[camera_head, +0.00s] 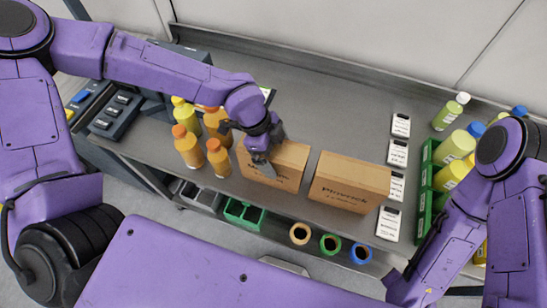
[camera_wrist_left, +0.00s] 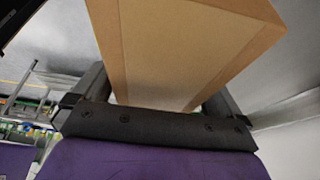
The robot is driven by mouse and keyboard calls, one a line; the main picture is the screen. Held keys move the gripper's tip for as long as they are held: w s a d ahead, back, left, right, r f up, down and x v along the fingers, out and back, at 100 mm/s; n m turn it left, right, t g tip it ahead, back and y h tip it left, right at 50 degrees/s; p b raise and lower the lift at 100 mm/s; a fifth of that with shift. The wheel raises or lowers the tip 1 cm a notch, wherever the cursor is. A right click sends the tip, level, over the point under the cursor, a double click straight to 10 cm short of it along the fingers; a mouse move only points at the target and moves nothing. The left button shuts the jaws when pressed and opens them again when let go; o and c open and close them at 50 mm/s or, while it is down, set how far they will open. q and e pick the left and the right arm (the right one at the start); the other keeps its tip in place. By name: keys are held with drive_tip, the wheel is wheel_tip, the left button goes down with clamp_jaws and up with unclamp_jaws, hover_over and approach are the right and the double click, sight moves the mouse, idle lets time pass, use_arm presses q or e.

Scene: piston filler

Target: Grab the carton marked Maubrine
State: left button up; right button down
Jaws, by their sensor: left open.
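Two brown cartons stand on the grey work surface. My left gripper (camera_head: 262,163) is at the left carton (camera_head: 289,160), and in the head view it covers part of that carton's front, so I cannot read its marking. The right carton (camera_head: 350,184) has dark print that looks like "Pinwrick", and no gripper is at it. In the left wrist view a carton (camera_wrist_left: 175,50) fills the space between the two spread fingers of the left gripper (camera_wrist_left: 158,98). The gripper is open, and I cannot tell whether its fingers touch the carton. My right gripper is out of view.
Several orange bottles (camera_head: 187,146) stand just left of the left carton. White label cards (camera_head: 397,153) lie right of the cartons. A green crate (camera_head: 425,195) with bottles stands at the right. Coloured rings (camera_head: 330,243) hang below the front edge. The surface behind the cartons is clear.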

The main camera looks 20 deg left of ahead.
use_arm(q)
drive_tip(key=shift+s, duration=0.15)
drive_tip(key=shift+f, duration=0.3)
idle(0.3)
clamp_jaws()
